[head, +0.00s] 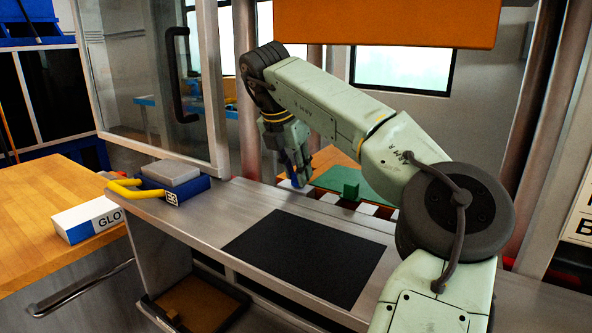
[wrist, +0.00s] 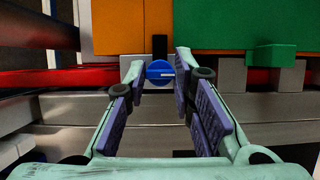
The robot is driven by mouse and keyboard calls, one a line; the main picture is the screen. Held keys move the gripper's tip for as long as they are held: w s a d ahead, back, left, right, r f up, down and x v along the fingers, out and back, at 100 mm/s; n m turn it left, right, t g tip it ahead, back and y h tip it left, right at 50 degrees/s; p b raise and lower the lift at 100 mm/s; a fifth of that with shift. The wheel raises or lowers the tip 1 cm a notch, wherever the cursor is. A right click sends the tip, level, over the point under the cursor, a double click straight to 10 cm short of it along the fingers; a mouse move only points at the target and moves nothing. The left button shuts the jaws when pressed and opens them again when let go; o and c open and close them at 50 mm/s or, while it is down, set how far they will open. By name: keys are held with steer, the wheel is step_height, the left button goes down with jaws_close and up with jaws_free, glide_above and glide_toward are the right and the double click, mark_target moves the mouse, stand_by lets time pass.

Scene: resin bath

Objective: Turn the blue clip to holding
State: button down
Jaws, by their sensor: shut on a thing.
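In the head view my gripper (head: 298,178) reaches down beyond the steel ledge, at the near edge of the orange and green panels. The clip cannot be made out there.
The green panel (head: 335,180) carries a green block (head: 351,190) close to the right of my gripper. A black mat (head: 305,257) lies on the steel ledge. An orange hood (head: 390,20) hangs above.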

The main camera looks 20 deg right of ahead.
steer(key=c, duration=1.4)
jaws_free()
steer(key=shift+o, duration=0.2)
steer(key=v, duration=0.7)
steer(key=shift+r, duration=0.25)
steer(key=shift+a+f, duration=0.1)
